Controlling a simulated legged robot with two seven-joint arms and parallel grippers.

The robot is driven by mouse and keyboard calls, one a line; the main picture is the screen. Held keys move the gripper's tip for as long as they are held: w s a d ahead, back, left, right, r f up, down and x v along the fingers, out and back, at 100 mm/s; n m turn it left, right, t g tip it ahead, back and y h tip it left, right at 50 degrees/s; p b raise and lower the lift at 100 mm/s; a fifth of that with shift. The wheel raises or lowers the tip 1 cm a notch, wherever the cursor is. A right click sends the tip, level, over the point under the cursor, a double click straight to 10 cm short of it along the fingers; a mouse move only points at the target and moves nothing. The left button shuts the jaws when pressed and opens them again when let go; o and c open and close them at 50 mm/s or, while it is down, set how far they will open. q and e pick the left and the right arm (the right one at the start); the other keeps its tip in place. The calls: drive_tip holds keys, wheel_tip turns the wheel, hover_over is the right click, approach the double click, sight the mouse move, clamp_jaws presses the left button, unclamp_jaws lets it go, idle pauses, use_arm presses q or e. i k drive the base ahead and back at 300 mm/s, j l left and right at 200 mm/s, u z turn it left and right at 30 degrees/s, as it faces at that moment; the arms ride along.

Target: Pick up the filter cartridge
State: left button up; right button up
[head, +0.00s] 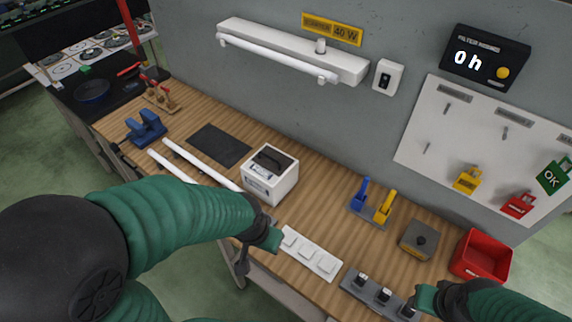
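No object is clearly marked as the filter cartridge. A white box (271,177) with a dark recessed top and a label on its front stands mid-bench. A small grey-brown block (419,241) with a dark knob sits further right; I cannot tell if either is the cartridge. My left gripper (268,238) is at the bench's front edge, in front of the white box and apart from it. My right gripper (426,298) is low at the right, beside a dark strip with several black-and-white pieces (380,295). Both gripper tips are too small and hidden to read.
White tubes (200,163) lie left of the white box, near a dark mat (219,145). A white three-pad panel (309,253), a blue-and-yellow tool stand (370,208) and a red bin (482,256) occupy the right. The wall display (485,58) reads 0 h.

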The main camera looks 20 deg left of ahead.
sight(271, 173)
drive_tip(key=i+j+u, duration=0.25)
drive_tip(key=j, duration=0.3)
drive_tip(key=i+j+u, duration=0.25)
drive_tip(key=j, duration=0.25)
drive_tip(key=i+j+u, duration=0.3)
drive_tip(key=i+j, duration=0.05)
drive_tip(key=j, duration=0.15)
